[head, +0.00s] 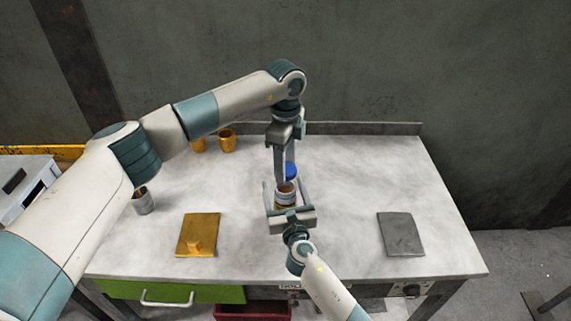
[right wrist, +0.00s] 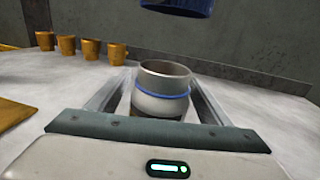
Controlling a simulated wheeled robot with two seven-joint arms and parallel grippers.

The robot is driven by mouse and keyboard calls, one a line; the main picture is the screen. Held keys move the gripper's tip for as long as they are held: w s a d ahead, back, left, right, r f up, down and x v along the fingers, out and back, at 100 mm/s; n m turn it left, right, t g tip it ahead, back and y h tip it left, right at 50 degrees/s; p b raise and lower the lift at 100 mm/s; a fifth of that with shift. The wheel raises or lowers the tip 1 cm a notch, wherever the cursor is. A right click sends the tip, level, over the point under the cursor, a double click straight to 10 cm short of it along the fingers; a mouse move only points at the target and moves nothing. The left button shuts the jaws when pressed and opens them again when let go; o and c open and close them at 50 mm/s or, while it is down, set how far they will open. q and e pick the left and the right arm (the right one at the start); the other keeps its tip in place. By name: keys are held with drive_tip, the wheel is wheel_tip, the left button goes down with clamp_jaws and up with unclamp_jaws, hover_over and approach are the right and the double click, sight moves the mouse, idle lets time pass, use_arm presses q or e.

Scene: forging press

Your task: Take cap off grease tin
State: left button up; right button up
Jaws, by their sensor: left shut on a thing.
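The grease tin (head: 286,190) stands on the bench, pale with a blue band, its top open and brown inside. It also shows in the right wrist view (right wrist: 163,88). My left gripper (head: 284,172) points down and is shut on the cap. The cap's lower part shows at the top of the right wrist view (right wrist: 178,7).
Orange cups (head: 227,141) stand at the back left, partly behind my left arm. A metal cup (head: 143,201) is at the left. The bench (head: 360,170) right of the tin is clear.

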sight(288, 205)
drive_tip(key=s, duration=0.4)
drive_tip(key=s+d, duration=0.1)
drive_tip(key=s, duration=0.3)
drive_tip(key=s+d, duration=0.1)
drive_tip(key=s, duration=0.2)
drive_tip(key=shift+s+d, duration=0.2)
drive_tip(key=shift+s, duration=0.2)
